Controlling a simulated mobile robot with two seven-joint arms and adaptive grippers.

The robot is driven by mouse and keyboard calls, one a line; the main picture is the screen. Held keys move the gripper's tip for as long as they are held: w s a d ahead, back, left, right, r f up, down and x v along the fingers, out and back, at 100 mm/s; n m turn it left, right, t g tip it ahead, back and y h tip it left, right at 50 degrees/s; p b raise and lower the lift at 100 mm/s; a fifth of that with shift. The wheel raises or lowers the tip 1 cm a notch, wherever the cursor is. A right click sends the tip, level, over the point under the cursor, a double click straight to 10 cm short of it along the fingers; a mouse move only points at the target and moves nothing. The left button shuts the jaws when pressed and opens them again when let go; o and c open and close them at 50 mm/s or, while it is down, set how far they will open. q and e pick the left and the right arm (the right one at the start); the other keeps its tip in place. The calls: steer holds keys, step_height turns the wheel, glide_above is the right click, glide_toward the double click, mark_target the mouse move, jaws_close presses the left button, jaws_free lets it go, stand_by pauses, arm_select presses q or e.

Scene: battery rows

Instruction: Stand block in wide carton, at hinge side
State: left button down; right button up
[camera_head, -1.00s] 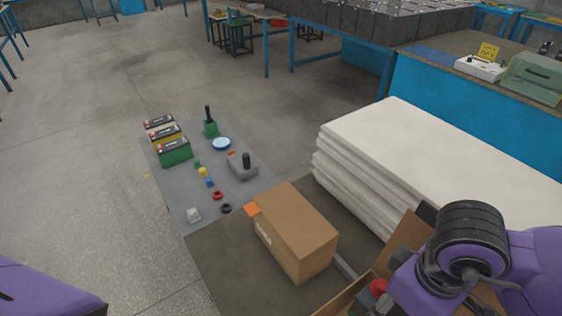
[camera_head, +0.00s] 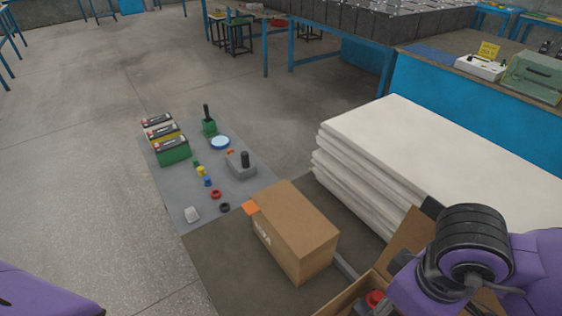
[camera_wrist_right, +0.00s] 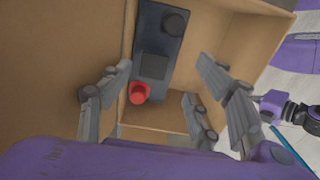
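The open wide carton (camera_head: 345,300) is at the lower right of the head view, partly cut off by the bottom edge and covered by my right arm. The block (camera_wrist_right: 153,48) is inside it in the right wrist view, beside a carton wall. It is dark blue-grey with a black round knob and a red cap. The cap (camera_head: 374,298) also shows in the head view. My right gripper (camera_wrist_right: 165,75) is open above the carton, its fingers spread and apart from the block. I cannot tell whether the block touches the wall. My left gripper is out of view.
A closed brown box (camera_head: 292,230) stands left of the carton. A stack of white sheets (camera_head: 430,150) lies behind it. A grey mat (camera_head: 232,188) holds several batteries (camera_head: 172,150), coloured caps and tools. Floor on the left is clear.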

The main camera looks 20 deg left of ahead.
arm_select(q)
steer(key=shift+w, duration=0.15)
arm_select(e)
steer(key=shift+r, duration=0.2)
steer(key=shift+w+r+p, duration=0.1)
steer(key=shift+r+p, duration=0.75)
steer(key=shift+r, duration=0.1)
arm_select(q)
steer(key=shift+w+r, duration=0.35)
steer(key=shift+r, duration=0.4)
arm_select(e)
step_height(320, 180, up, 11)
